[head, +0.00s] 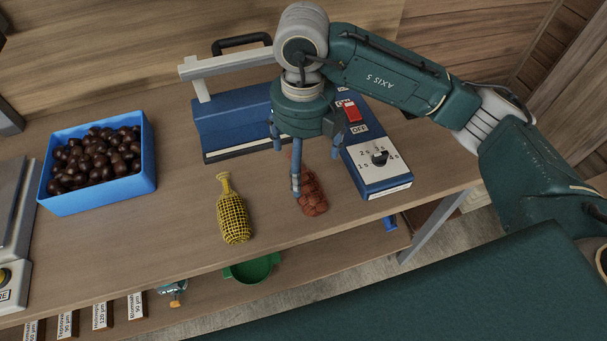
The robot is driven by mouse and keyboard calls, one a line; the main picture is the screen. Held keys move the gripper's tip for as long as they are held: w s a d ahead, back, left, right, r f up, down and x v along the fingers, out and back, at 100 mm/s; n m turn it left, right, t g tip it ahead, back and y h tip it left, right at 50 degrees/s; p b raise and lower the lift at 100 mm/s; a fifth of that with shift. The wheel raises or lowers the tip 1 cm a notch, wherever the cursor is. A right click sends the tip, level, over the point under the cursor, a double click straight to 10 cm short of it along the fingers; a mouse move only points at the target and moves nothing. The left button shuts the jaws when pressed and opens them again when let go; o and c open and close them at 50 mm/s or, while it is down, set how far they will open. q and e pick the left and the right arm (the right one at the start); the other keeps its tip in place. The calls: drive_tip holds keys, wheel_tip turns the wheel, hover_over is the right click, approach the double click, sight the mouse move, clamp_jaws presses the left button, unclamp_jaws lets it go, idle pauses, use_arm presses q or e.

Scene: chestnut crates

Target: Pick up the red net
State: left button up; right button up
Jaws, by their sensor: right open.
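The red net (313,196) lies on the wooden table in the head view, just in front of the blue control box. It looks filled and lumpy. My right gripper (298,172) is above it and points down, with its fingers apart. One finger overlaps the upper left part of the net and hides some of it. I cannot tell whether that finger touches the net. My left gripper is not in view.
A yellow net (233,217) lies left of the red net. A blue crate of chestnuts (105,203) stands at the left. A blue sealing device (232,127) and control box (375,180) stand behind. A green bowl (252,271) is below the table's front edge.

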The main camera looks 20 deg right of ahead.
sight(303, 186)
drive_tip(key=f, duration=0.2)
drive_tip(key=s+f, duration=0.1)
drive_tip(key=f, duration=0.1)
drive_tip(key=shift+p, duration=0.4)
drive_tip(key=shift+f, duration=0.4)
wheel_tip(303, 186, down, 4)
drive_tip(key=shift+a+f+p, duration=0.15)
drive_tip(key=shift+f+p, duration=0.05)
drive_tip(key=shift+p, duration=0.9)
drive_tip(key=shift+f, duration=0.15)
drive_tip(key=shift+w, duration=0.1)
drive_tip(key=c, duration=1.5)
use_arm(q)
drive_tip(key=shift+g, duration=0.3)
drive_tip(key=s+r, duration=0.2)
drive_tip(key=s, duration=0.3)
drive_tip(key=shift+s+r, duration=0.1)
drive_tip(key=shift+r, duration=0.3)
use_arm(e)
drive_tip(key=shift+c, duration=0.2)
